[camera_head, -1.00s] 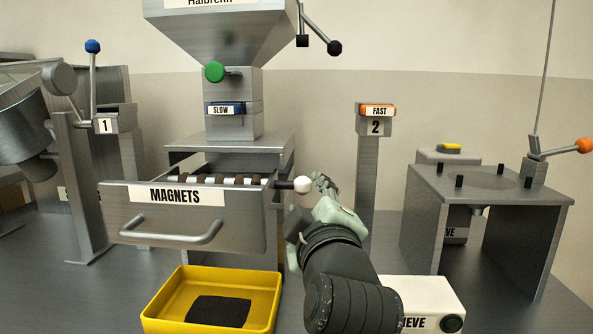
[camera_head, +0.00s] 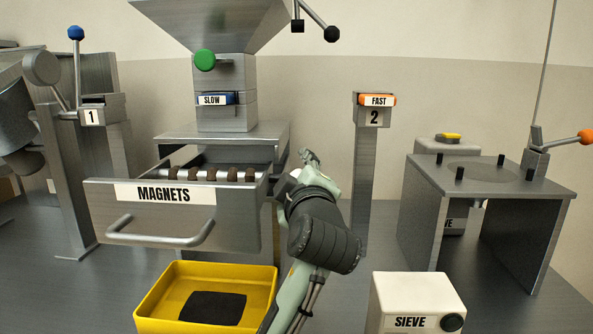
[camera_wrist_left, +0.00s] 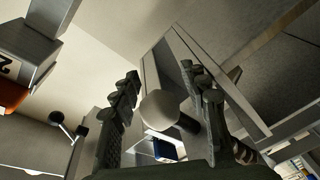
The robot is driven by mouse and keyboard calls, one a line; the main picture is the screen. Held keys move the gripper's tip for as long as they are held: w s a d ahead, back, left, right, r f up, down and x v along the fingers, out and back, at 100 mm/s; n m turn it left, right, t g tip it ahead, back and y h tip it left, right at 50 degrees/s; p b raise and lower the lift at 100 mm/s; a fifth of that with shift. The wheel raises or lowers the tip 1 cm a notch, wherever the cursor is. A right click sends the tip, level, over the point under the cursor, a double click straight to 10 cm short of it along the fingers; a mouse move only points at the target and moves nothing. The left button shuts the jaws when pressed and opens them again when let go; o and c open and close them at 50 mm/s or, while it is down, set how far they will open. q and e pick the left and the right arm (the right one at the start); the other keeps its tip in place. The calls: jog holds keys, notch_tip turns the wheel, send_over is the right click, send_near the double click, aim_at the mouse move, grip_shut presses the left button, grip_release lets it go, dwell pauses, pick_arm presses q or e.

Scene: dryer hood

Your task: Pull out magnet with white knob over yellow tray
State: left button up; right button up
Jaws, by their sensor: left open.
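The drawer labelled MAGNETS (camera_head: 240,215) stands pulled out from the grey housing. A magnet bar with dark clumps (camera_head: 205,174) lies along its top. In the left wrist view the white knob (camera_wrist_left: 160,108) shows between the two open fingers of my left gripper (camera_wrist_left: 158,88); contact cannot be told. The yellow tray (camera_head: 270,290) sits below the drawer with a dark patch in it. My right gripper is not in view.
A white SIEVE box (camera_head: 418,292) stands right of my arm. A post labelled FAST 2 (camera_head: 365,170) rises behind my gripper. A grey stand (camera_head: 490,180) is at the right, and a lever with a blue ball (camera_head: 76,33) at the left.

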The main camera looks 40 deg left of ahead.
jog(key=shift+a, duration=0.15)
pick_arm(q)
jog(key=shift+c, duration=1)
grip_shut()
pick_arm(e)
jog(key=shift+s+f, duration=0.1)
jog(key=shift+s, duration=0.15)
